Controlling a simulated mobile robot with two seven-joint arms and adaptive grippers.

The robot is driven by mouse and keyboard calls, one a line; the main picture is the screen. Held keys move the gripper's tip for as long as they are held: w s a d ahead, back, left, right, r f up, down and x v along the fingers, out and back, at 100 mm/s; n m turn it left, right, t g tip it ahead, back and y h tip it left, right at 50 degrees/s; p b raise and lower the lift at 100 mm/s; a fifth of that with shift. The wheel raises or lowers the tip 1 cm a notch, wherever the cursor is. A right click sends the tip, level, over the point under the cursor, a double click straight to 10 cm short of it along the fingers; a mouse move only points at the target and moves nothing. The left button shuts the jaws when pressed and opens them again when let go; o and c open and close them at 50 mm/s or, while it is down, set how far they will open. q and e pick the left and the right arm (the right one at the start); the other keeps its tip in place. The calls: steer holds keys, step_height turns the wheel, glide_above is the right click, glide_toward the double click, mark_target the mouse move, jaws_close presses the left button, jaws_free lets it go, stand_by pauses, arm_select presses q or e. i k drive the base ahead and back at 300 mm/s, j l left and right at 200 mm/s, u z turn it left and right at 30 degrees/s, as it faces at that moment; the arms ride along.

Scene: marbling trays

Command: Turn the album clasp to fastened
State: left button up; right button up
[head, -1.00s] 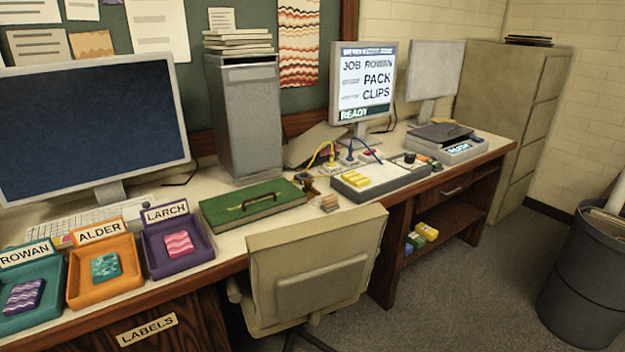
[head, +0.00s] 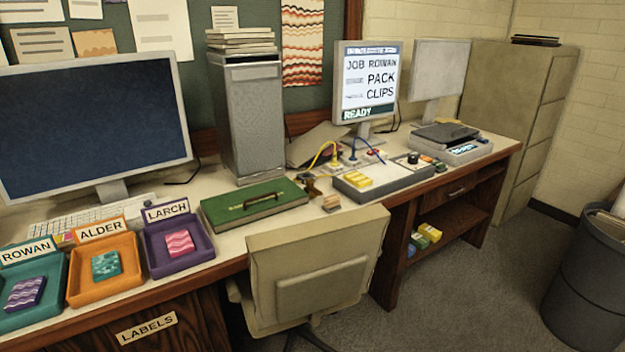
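A green album (head: 275,199) lies flat and closed on the desk, with a dark handle-like bar (head: 249,199) on its top. I cannot tell from here whether this bar is the clasp or how a clasp is turned. A small brown object (head: 311,186) stands at the album's right end; it is too small to make out. Neither of my grippers shows in the head view.
Teal (head: 56,310), orange (head: 77,289) and purple (head: 155,262) trays, each holding a patterned piece, sit at the left front. A beige chair (head: 262,260) stands before the desk. A grey control box (head: 400,176) is right of the album.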

mark_target(310, 182)
steer(key=i+l, duration=0.2)
steer(key=l, duration=0.2)
steer(key=i+l, duration=0.2)
steer(key=l, duration=0.2)
steer(key=i+l, duration=0.2)
steer(key=l, duration=0.15)
steer(key=i+l, duration=0.15)
steer(key=l, duration=0.25)
steer(key=i+l, duration=0.2)
steer(key=l, duration=0.2)
steer(key=i+l, duration=0.2)
steer(key=l, duration=0.2)
steer(key=i+l+u, duration=0.1)
steer(key=l, duration=0.3)
steer(key=i, duration=0.1)
